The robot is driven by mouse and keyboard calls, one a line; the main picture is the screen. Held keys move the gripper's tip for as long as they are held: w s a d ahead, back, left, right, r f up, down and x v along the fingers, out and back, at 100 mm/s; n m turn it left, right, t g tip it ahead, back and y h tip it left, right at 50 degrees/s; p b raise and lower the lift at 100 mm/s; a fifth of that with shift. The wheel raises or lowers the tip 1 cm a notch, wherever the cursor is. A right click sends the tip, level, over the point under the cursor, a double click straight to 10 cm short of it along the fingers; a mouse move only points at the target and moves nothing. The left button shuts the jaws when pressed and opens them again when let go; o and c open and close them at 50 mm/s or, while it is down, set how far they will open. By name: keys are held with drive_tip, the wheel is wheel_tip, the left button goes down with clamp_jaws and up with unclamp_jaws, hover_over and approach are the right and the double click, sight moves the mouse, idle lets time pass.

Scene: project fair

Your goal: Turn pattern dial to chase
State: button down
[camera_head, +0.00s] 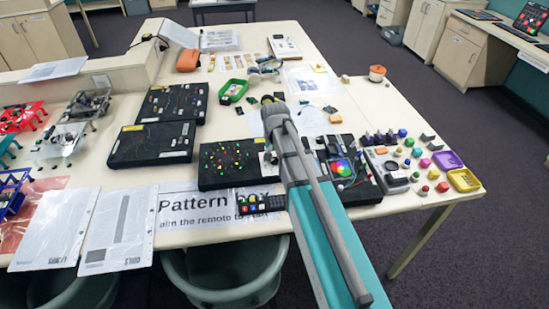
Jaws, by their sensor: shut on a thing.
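The pattern box (225,178) is a flat black box on the table behind its printed sign (172,207). Several small red, yellow and green lights dot its top. My teal and grey arm reaches up from the lower right and crosses over the box's right side. The arm covers that part, and I cannot make out the pattern dial or its setting. A small dark shape shows at the box's right edge beside the arm, too small to identify. I cannot make out my gripper's fingers; the arm hides that area.
A black remote (262,203) lies in front of the box. A board with a colour wheel (343,168) is right of my arm, with a tray of knobs and buttons (418,178) beyond. Two black boxes (150,143) (172,103) stand left. A chair (222,275) is at the front edge.

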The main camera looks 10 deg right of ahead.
sight(274, 159)
idle(0.4)
drive_tip(key=shift+c, duration=1.6)
unclamp_jaws()
drive_tip(key=shift+n, duration=0.3)
drive_tip(key=shift+n, duration=2)
drive_tip(key=n, duration=0.4)
wheel_tip(274, 159, up, 14)
drive_tip(key=p, duration=1.4)
drive_tip(key=s+d+f+m+b, duration=0.2)
drive_tip(key=s+f+b, duration=0.2)
drive_tip(key=s, duration=0.3)
drive_tip(key=s+d+f+m+b, duration=0.2)
drive_tip(key=s+f+b, duration=0.1)
drive_tip(key=s, duration=0.5)
drive_tip(key=shift+s+f+m+b, duration=0.15)
drive_tip(key=shift+f+m+b, duration=0.15)
drive_tip(key=shift+f+b, duration=0.05)
